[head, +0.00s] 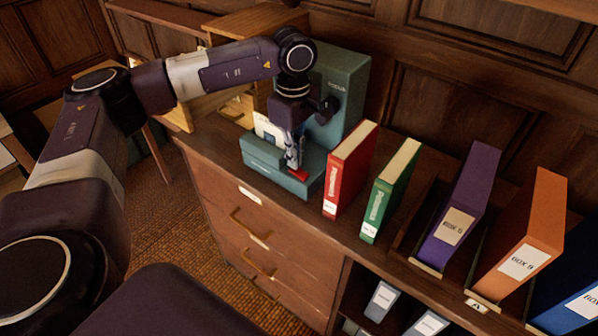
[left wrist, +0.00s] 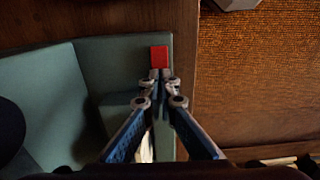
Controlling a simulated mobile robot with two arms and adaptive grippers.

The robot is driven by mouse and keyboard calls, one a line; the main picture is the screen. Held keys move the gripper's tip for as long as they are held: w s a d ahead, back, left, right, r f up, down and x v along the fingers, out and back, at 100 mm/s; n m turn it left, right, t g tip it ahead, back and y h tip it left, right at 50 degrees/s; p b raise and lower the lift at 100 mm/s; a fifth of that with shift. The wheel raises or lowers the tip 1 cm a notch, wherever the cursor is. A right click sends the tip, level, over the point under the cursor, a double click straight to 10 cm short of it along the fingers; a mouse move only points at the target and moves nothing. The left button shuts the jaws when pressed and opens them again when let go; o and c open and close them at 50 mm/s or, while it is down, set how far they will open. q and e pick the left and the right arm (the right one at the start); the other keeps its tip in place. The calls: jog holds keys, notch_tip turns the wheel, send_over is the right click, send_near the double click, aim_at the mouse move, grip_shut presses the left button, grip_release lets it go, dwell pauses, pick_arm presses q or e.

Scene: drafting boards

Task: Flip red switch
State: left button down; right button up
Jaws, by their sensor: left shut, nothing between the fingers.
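The red switch (head: 299,176) is a small red block on the base of a teal machine (head: 338,88) on the cabinet top. In the left wrist view the red switch (left wrist: 159,57) sits near the corner of the teal base (left wrist: 108,66), just beyond my fingertips. My left gripper (head: 293,163) points down at the switch from above. It is shut and empty, and in the left wrist view its tips (left wrist: 160,76) meet at the switch's near edge. I cannot tell whether they touch it. My right gripper is not in view.
A red binder (head: 350,168) stands close to the right of the machine, with a green binder (head: 390,190) beside it. Purple (head: 459,205) and orange (head: 521,235) box files stand further right. The wooden cabinet (head: 225,200) has drawers below, and wood-panelled wall lies behind.

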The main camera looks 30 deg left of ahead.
pick_arm(q)
jog(key=shift+s+f+b, duration=0.1)
jog(key=shift+f+b, duration=0.45)
jog(key=shift+f, duration=0.25)
jog(key=shift+r, duration=0.1)
jog(key=shift+r+p, duration=0.75)
jog(key=shift+r, duration=0.1)
jog(key=shift+r+p, duration=1.5)
jog(key=shift+r, duration=1.1)
